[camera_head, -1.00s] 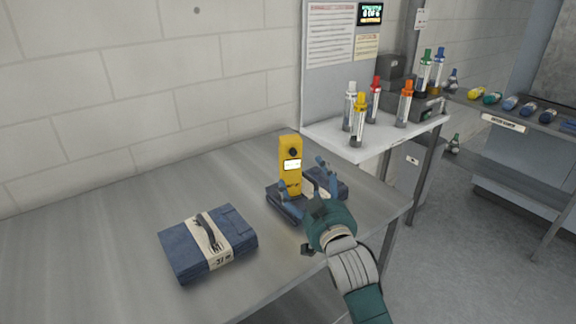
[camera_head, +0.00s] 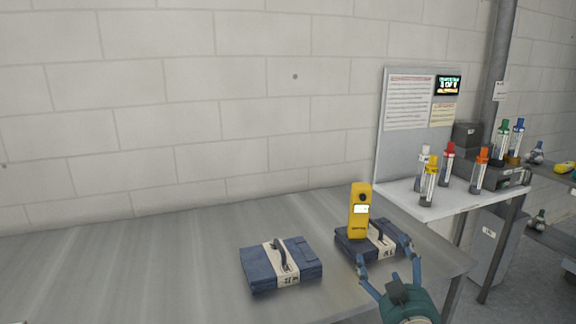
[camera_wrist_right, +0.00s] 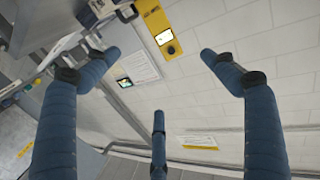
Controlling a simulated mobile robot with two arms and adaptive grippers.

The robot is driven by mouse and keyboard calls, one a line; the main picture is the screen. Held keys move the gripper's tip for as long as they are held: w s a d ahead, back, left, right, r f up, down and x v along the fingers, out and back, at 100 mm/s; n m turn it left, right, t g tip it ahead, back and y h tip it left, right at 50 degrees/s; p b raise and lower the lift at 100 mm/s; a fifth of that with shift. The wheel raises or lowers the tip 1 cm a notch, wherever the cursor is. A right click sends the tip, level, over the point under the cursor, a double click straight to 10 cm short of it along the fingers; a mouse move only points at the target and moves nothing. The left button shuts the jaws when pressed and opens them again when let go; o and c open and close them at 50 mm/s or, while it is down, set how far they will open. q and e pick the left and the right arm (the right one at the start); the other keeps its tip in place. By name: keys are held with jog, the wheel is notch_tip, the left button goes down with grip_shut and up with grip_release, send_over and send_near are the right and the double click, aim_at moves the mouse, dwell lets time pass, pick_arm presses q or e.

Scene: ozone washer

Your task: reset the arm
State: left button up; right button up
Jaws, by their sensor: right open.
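My right gripper (camera_head: 388,262) is open at the lower right of the head view, with its blue fingers spread and nothing between them. It is at the near side of a dark blue case (camera_head: 348,247); I cannot tell whether it touches the case. A yellow handheld meter (camera_head: 359,212) stands upright at that case. In the right wrist view the open fingers (camera_wrist_right: 160,70) spread wide, and the yellow meter (camera_wrist_right: 158,25) shows beyond them at the top. My left gripper is not in view.
A second blue case (camera_head: 255,268) with a pale band lies on the metal table (camera_head: 130,265), whose left part is clear. A white side shelf (camera_head: 445,205) holds several colour-capped bottles (camera_head: 429,185). A notice board (camera_head: 385,150) stands behind it against the block wall.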

jog(key=s+f+n+g, duration=0.1)
jog(key=s+f+g, duration=0.6)
jog(key=s+f, duration=0.9)
jog(key=s+a+f+n+g, duration=0.1)
jog(key=s+f+g, duration=0.1)
jog(key=s+f, duration=0.35)
jog(key=s+a+f+g+y, duration=0.1)
jog(key=s+f+g, duration=0.15)
jog(key=s, duration=0.65)
jog(key=s+a+f+n+g, duration=0.1)
jog(key=s+f+g, duration=0.25)
jog(key=s, duration=0.45)
jog(key=s+f+x, duration=0.1)
jog(key=s+x, duration=0.2)
jog(key=x, duration=0.9)
jog(key=s+x, duration=0.3)
jog(key=x, duration=0.9)
jog(key=s+d+f+g, duration=0.1)
jog(key=s+f, duration=0.8)
jog(key=s+d+f, duration=0.2)
jog(key=s+f, duration=0.7)
jog(key=shift+d+f+g, duration=0.2)
jog(key=shift+d+g, duration=0.05)
jog(key=shift+g, duration=0.15)
